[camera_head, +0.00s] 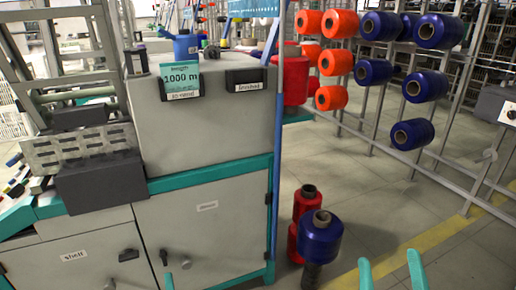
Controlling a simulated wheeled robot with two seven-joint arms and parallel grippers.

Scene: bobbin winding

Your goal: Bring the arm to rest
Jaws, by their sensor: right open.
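My right gripper (389,257) shows at the bottom right as two teal fingertips, spread apart with nothing between them. It is over the floor, to the right of a blue bobbin (321,242) stacked on a dark core. A small teal tip (168,281) at the bottom edge, in front of the cabinet, looks like part of my left gripper. Too little of it shows to tell its opening. The rest of both arms is out of view.
A grey winding machine cabinet (205,220) with teal edges fills the left. Red bobbins (292,243) stand on the floor beside it. A rack (370,110) with orange and blue bobbins stands at the back right. Floor near the yellow line (412,256) is clear.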

